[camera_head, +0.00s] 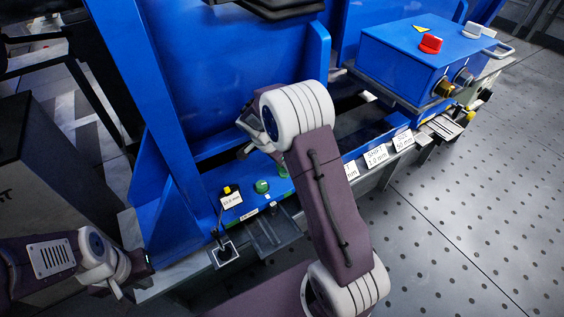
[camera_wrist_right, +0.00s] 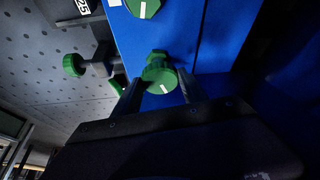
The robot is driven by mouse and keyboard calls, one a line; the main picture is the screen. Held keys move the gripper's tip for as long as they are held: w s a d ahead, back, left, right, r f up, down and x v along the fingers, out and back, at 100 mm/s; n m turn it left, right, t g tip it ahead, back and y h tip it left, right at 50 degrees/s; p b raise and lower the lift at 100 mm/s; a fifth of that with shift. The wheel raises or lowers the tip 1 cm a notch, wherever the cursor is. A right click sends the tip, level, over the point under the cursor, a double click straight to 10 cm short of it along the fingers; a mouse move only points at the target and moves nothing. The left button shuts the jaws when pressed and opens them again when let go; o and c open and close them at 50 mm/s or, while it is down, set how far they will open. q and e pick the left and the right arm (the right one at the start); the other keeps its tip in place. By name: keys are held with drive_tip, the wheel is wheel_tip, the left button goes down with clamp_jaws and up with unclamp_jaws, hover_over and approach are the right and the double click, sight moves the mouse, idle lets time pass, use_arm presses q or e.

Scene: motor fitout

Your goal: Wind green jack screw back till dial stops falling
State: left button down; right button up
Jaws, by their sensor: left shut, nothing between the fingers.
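In the right wrist view a green screw head (camera_wrist_right: 160,76) with a white mark lies between the two fingers of my right gripper (camera_wrist_right: 160,84). The fingers flank it closely; I cannot tell whether they press on it. In the head view the right gripper is mostly hidden behind its own wrist, by a green piece (camera_head: 283,172) at the blue base. Another green knob (camera_head: 262,187) stands to the left of it. My left gripper (camera_head: 118,288) is shut and empty at the lower left, away from the screws. I cannot make out a dial face.
A blue box (camera_head: 410,55) with red and white knobs stands at the upper right. White cards (camera_head: 376,156) line the ledge. A clear tray (camera_head: 270,232) and a small black stand (camera_head: 224,253) sit at its front. The perforated floor (camera_head: 470,220) is clear.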

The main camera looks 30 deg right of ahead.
drive_tip(key=shift+n, duration=0.4)
drive_tip(key=shift+s+d+n+t+b, duration=0.15)
drive_tip(key=shift+n+t+b, duration=0.3)
drive_tip(key=shift+n, duration=0.55)
drive_tip(key=shift+n+t, duration=0.45)
drive_tip(key=shift+n, duration=0.45)
drive_tip(key=shift+s+n+y, duration=0.15)
drive_tip(key=shift+n+y, duration=0.35)
drive_tip(key=shift+n, duration=0.4)
drive_tip(key=shift+d+r+n+t+y+p, duration=0.1)
drive_tip(key=shift+r+n+t+y+p, duration=0.2)
drive_tip(key=shift+n+p, duration=0.55)
drive_tip(key=n+y+p, duration=0.1)
drive_tip(key=n+p, duration=0.1)
drive_tip(key=p, duration=0.2)
drive_tip(key=n+p, duration=0.3)
drive_tip(key=p, duration=0.2)
drive_tip(key=n+t+y+p, duration=0.1)
drive_tip(key=n+p, duration=0.1)
drive_tip(key=p, duration=0.3)
drive_tip(key=shift+d+y, duration=0.3)
drive_tip(key=shift+f+n+p, duration=0.2)
drive_tip(key=shift+n+p, duration=0.25)
drive_tip(key=shift+p, duration=0.25)
